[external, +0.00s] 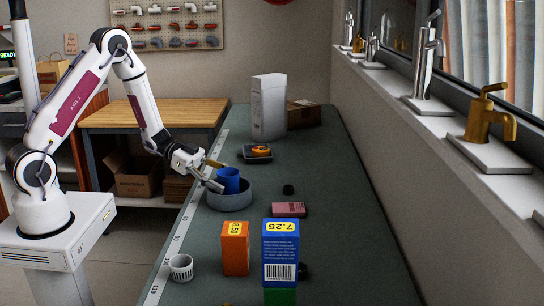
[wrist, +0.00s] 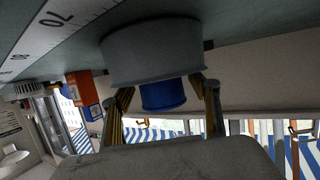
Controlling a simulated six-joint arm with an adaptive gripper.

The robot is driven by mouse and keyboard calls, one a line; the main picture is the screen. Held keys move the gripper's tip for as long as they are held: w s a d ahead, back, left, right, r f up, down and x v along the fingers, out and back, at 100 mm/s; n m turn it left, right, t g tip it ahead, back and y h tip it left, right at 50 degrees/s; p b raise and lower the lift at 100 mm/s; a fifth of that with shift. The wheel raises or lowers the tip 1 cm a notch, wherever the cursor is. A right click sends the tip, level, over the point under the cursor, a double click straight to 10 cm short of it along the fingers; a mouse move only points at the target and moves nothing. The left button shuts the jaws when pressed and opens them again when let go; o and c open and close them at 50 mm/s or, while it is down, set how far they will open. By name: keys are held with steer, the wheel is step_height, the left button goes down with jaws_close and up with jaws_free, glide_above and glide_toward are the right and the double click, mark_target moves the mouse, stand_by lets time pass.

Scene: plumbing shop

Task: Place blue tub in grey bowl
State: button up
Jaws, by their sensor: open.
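The blue tub (external: 229,181) stands about upright within the mouth of the grey bowl (external: 230,203), its upper part rising above the rim. In the wrist view, turned upside down, the blue tub (wrist: 163,95) projects from the grey bowl (wrist: 155,52). The bowl hides the tub's lower part, so I cannot see its base. My gripper (external: 216,175) is at the bowl's left side, open. In the wrist view its fingers (wrist: 164,95) lie on either side of the tub, with gaps between them and it.
An orange box (external: 235,248) and a blue box (external: 281,245) stand in front of the bowl. A pink block (external: 289,209) and a black cap (external: 288,189) lie to its right. A small black tray (external: 257,157) is behind. A white slotted cup (external: 181,267) stands front left.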

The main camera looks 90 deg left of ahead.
steer(key=v, duration=1)
steer(key=shift+s, duration=0.2)
steer(key=shift+a+r, duration=0.1)
steer(key=shift+r, duration=0.05)
stand_by(0.6)
steer(key=w+a+r+g+y, duration=0.1)
steer(key=w+a+r+y, duration=0.1)
steer(key=w+r+y, duration=0.45)
steer(key=s+d+r+n+g+y, duration=0.2)
steer(key=s+d+r+n+y, duration=0.15)
steer(key=r, duration=0.45)
steer(key=s+d+g+h, duration=0.4)
steer(key=s+d, duration=1.6)
steer(key=d, duration=0.4)
steer(key=shift+n+h, duration=0.4)
steer(key=shift+n, duration=0.05)
